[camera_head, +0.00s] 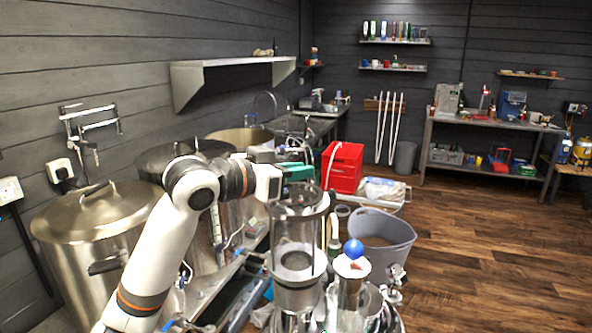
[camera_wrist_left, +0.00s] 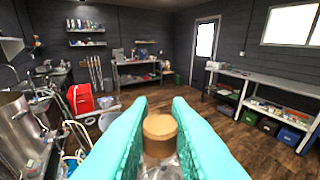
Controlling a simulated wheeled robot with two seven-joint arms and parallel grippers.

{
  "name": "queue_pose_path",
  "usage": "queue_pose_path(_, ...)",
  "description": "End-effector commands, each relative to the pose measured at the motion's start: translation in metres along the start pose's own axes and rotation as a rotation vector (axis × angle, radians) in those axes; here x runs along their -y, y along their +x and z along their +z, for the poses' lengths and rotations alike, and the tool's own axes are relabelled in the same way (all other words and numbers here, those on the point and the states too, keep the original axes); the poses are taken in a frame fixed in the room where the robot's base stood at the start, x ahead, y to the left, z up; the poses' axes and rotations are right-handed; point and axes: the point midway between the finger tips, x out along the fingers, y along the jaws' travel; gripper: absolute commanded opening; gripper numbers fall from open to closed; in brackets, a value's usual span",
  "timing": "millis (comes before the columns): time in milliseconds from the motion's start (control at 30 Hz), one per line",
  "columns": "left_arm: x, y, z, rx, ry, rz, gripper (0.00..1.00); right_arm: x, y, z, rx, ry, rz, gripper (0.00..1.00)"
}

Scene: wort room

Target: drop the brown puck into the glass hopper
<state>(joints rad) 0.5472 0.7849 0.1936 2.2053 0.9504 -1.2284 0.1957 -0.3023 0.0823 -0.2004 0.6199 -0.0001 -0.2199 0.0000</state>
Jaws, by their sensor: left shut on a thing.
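The brown puck (camera_wrist_left: 160,126) is between the teal fingers of my left gripper (camera_wrist_left: 160,130) in the left wrist view. The fingers are shut on it. In the head view my left arm comes up from the lower left, and its gripper (camera_head: 298,180) is near the top of the glass hopper. I cannot make out the puck there. The glass hopper (camera_head: 297,243) is a clear upright cylinder with a metal rim, on a metal machine at the bottom centre. The gripper hides part of its upper end. My right gripper is not in view.
A second vessel with a blue ball (camera_head: 353,249) stands close to the hopper's right. A grey tub (camera_head: 385,262) is behind it on the floor. Steel kettles (camera_head: 100,225) line the left wall. A red box (camera_head: 342,168) stands farther back. The wooden floor at right is clear.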

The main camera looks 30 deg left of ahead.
Motion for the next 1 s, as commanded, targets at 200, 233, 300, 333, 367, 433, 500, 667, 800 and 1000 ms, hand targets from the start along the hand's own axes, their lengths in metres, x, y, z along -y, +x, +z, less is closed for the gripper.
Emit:
queue_pose_path(200,0.0,0.0,0.0,0.001,0.0,0.0,0.43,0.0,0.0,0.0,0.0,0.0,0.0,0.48)
queue_pose_path(233,0.0,0.0,0.0,0.001,0.0,0.0,0.43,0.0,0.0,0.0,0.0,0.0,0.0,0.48)
queue_pose_path(300,0.0,0.0,0.0,0.001,0.0,-0.001,0.43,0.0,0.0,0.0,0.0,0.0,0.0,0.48)
queue_pose_path(333,0.0,0.0,0.0,0.001,0.0,-0.001,0.43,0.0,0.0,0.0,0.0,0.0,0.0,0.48)
queue_pose_path(367,0.0,0.0,0.0,0.001,0.0,-0.001,0.43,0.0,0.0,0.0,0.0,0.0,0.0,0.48)
queue_pose_path(433,0.0,0.0,0.0,0.001,0.0,-0.001,0.43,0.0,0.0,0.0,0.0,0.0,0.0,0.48)
queue_pose_path(500,0.0,-0.001,-0.001,0.001,0.0,0.0,0.43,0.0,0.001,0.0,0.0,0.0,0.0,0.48)
queue_pose_path(667,-0.001,-0.017,-0.003,0.002,0.003,0.001,0.43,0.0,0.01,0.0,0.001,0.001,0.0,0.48)
queue_pose_path(800,-0.001,-0.046,-0.005,0.002,0.004,0.004,0.43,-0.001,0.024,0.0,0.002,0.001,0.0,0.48)
queue_pose_path(1000,0.0,-0.088,-0.004,0.002,0.004,0.003,0.43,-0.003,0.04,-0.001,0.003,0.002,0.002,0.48)
